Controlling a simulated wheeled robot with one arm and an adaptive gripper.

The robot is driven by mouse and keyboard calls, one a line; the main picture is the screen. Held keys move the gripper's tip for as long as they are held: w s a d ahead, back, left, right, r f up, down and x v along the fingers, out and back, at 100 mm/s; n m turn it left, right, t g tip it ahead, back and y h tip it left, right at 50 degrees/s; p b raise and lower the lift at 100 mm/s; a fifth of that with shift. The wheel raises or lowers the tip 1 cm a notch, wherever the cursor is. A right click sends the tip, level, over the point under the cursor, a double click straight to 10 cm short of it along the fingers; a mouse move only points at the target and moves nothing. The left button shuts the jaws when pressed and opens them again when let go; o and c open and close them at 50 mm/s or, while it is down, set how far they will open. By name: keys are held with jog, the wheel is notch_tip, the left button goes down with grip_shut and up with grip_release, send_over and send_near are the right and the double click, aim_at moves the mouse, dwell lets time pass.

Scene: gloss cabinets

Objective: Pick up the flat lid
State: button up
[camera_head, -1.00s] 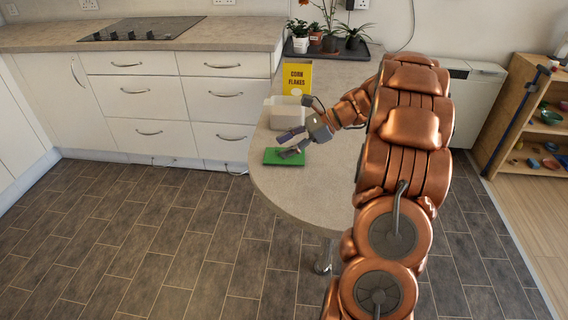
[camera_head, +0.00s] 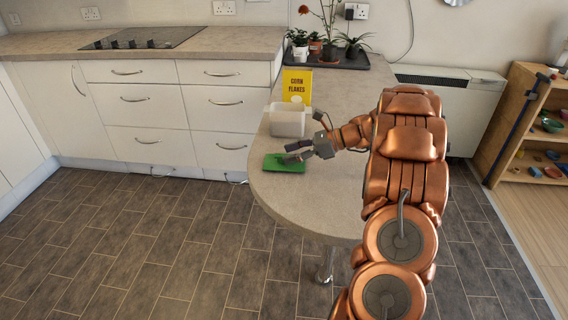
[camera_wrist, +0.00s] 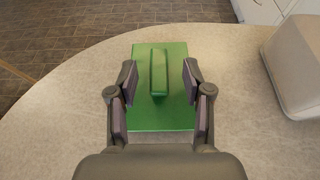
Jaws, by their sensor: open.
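The flat lid (camera_head: 285,165) is a green rectangular plate lying on the counter near its rounded edge. In the wrist view the lid (camera_wrist: 172,115) shows a raised green bar handle (camera_wrist: 159,72) along its middle. My gripper (camera_head: 296,153) is low over the lid. In the wrist view my gripper (camera_wrist: 160,84) is open, with one finger on each side of the handle and a gap on both sides. Whether the fingertips touch the plate cannot be told.
A pale grey open container (camera_head: 287,121) stands just behind the lid; it is at the right in the wrist view (camera_wrist: 298,62). A yellow corn flakes box (camera_head: 297,86) and a plant tray (camera_head: 330,62) are farther back. The counter (camera_head: 300,200) in front is clear.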

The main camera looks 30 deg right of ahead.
aim_at(273, 162)
jog(key=shift+x, duration=1.25)
grip_shut()
